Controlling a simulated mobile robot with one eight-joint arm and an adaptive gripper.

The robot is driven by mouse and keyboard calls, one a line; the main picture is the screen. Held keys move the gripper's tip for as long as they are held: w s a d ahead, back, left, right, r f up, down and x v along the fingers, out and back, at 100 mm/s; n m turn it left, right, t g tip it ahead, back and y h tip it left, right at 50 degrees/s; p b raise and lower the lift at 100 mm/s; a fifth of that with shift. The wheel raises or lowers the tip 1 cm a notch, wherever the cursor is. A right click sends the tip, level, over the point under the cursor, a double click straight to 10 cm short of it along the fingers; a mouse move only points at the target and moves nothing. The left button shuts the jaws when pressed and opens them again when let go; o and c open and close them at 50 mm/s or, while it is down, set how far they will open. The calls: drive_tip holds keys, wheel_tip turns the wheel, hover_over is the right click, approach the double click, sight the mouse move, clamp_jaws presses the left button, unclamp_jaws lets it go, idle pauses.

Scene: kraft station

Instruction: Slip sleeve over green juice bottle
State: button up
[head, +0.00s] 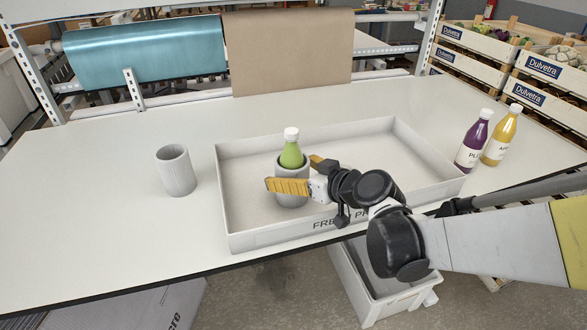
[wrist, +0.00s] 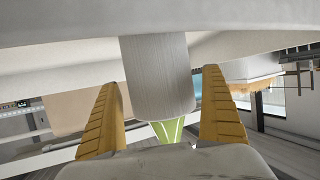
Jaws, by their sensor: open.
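The green juice bottle (head: 291,153) has a white cap and stands upright in the tray (head: 238,225). A grey ribbed sleeve (head: 292,199) is around its lower part, with the green shoulder and cap showing above the rim. In the wrist view the sleeve (wrist: 158,75) appears between my fingers, with a bit of the green bottle (wrist: 167,130) beyond its edge. My gripper (head: 292,174) has its orange fingers on either side of the sleeve, near its upper part. In the wrist view my gripper (wrist: 162,80) is open, with gaps beside the sleeve. The sleeve's base is partly hidden by the near finger.
A second grey sleeve (head: 176,171) stands empty on the white table (head: 110,225), left of the tray. A purple bottle (head: 473,143) and a yellow bottle (head: 501,137) stand right of the tray. Paper rolls (head: 290,50) hang behind. The table's left side is mostly clear.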

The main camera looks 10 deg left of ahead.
drive_tip(key=v, duration=1.1)
drive_tip(key=shift+s+d+r, duration=0.1)
drive_tip(key=shift+s+d, duration=0.05)
drive_tip(key=shift+d, duration=0.1)
drive_tip(key=s+d+f+m+h, duration=0.1)
drive_tip(key=s+d+m+h, duration=0.2)
drive_tip(key=d, duration=0.5)
drive_tip(key=s+d+f+m+h, duration=0.1)
drive_tip(key=s+d+m+h, duration=0.3)
drive_tip(key=d, duration=0.5)
drive_tip(key=s+d+f+m+g+h, duration=0.1)
drive_tip(key=s+d+f+m+h, duration=0.1)
drive_tip(key=s+d, duration=0.4)
drive_tip(key=shift+s+d+m+h, duration=0.25)
drive_tip(key=shift+d+m+h, duration=0.7)
drive_tip(key=shift+d, duration=0.25)
